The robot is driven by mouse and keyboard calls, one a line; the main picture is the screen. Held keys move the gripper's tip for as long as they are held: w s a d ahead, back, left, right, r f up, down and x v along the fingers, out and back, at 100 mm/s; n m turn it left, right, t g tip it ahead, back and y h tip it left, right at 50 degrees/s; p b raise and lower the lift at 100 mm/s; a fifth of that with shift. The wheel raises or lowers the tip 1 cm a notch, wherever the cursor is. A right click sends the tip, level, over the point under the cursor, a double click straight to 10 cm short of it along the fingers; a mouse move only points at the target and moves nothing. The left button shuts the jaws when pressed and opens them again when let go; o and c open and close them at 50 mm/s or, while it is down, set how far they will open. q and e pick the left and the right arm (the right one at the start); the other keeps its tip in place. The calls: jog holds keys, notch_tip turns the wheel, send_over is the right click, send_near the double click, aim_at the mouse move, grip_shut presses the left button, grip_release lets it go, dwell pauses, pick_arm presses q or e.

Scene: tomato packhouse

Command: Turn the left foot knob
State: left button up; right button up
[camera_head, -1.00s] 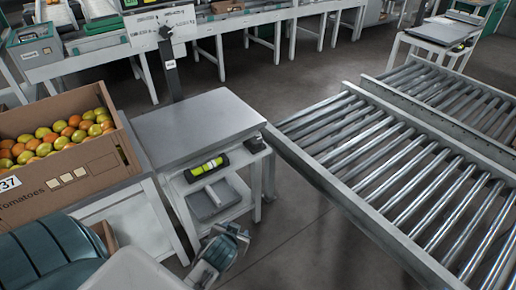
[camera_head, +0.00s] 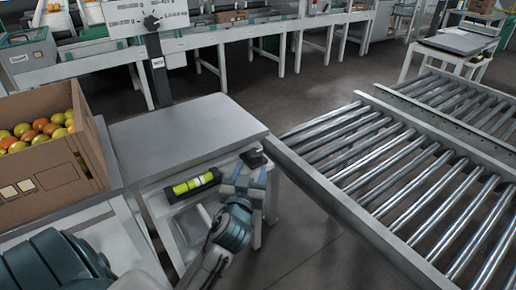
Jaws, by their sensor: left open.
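A scale with a grey flat platform (camera_head: 185,132) stands on a white stand. A black foot knob (camera_head: 253,157) sits at the platform's near right corner; it is the only knob I can make out. A spirit level (camera_head: 194,186) with a yellow-green tube lies on the stand just below the platform. My left gripper (camera_head: 246,175) is open, just below and in front of the black knob, its fingers pointing up toward it. Whether the fingers touch the knob I cannot tell. My right gripper is not in view.
A cardboard box (camera_head: 60,188) of tomatoes stands left of the scale on a white table. A roller conveyor (camera_head: 390,170) runs close on the right. The scale's display post (camera_head: 157,70) rises behind the platform. Dark floor shows between the stand and conveyor.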

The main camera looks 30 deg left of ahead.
aim_at(257, 151)
pick_arm(q)
jog(key=x, duration=0.9)
jog(key=shift+w+a+b, duration=0.1)
jog(key=shift+w+b, duration=0.05)
jog(key=shift+b, duration=0.25)
jog(key=shift+c, duration=0.2)
jog(key=shift+f, duration=0.1)
jog(key=c, duration=0.6)
